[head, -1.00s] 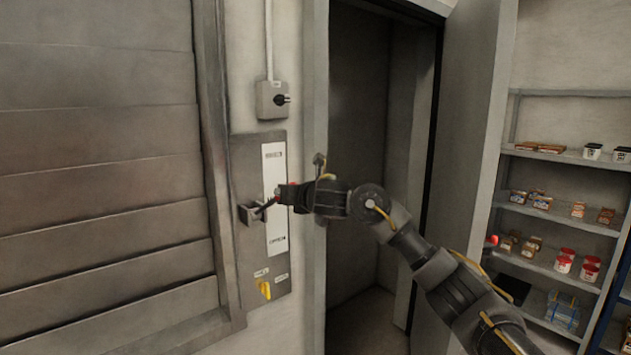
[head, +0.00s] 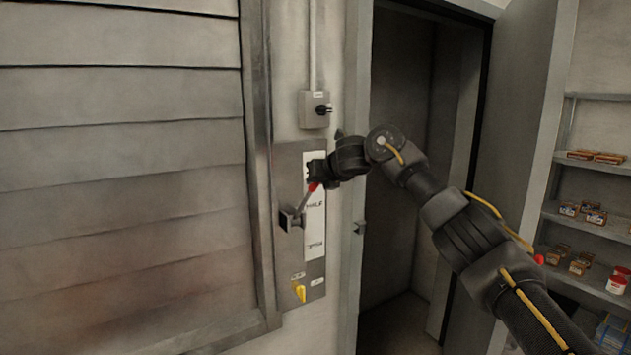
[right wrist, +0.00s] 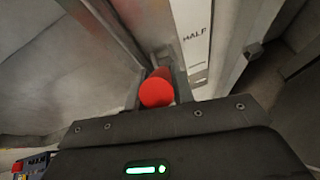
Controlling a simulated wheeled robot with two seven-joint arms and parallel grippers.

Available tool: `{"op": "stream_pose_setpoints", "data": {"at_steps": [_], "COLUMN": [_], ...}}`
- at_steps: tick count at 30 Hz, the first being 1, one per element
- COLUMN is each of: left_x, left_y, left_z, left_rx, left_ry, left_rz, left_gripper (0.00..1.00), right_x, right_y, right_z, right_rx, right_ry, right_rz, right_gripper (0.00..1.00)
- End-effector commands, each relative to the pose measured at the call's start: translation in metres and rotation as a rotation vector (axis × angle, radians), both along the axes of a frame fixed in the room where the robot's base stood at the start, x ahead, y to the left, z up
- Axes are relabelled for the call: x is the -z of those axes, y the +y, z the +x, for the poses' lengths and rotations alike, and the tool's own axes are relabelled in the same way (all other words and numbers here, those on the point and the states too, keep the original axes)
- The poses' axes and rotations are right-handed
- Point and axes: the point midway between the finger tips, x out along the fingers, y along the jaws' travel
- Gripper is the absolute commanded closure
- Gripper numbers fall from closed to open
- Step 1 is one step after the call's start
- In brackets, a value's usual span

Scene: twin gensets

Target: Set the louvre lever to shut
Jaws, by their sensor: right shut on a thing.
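The louvre lever (head: 306,198) is a thin dark bar with a red knob, set on a pivot block (head: 290,219) on the grey wall panel. It slants upward to the right from the block. My right gripper (head: 316,180) is shut on the lever's knob end. In the right wrist view the red knob (right wrist: 157,91) sits between the fingers. The white label strip (head: 315,232) beside it reads HALF at mid-height and OPEN near the bottom; the gripper hides its upper part. The louvre slats (head: 120,165) to the left look nearly flat. My left gripper is not in view.
A yellow switch (head: 299,292) sits low on the panel. A grey box with a black knob (head: 322,110) is above it. An open doorway (head: 410,200) lies to the right, then shelves with boxes and tubs (head: 590,215).

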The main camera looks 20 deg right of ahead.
Motion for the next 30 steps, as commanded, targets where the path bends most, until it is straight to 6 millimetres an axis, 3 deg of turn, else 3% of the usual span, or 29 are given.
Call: {"op": "stream_pose_setpoints", "data": {"at_steps": [6, 7, 11, 22, 30], "left_x": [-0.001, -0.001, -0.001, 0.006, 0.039], "left_y": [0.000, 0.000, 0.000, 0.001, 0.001], "left_z": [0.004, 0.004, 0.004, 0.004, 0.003], "left_rx": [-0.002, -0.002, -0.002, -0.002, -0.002], "left_ry": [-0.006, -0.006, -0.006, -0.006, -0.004], "left_rz": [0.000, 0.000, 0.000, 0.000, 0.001], "left_gripper": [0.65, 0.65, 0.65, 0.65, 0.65], "right_x": [-0.008, -0.008, -0.006, -0.005, -0.025], "right_y": [-0.001, -0.001, -0.001, -0.002, -0.008], "right_z": [0.001, 0.001, 0.000, -0.005, -0.047], "right_rx": [0.005, 0.005, 0.004, 0.002, 0.001], "right_ry": [-0.013, -0.014, -0.011, -0.009, -0.014], "right_rz": [0.004, 0.004, 0.003, 0.003, 0.000], "right_gripper": [1.00, 0.72, 0.55, 0.54, 0.54]}}
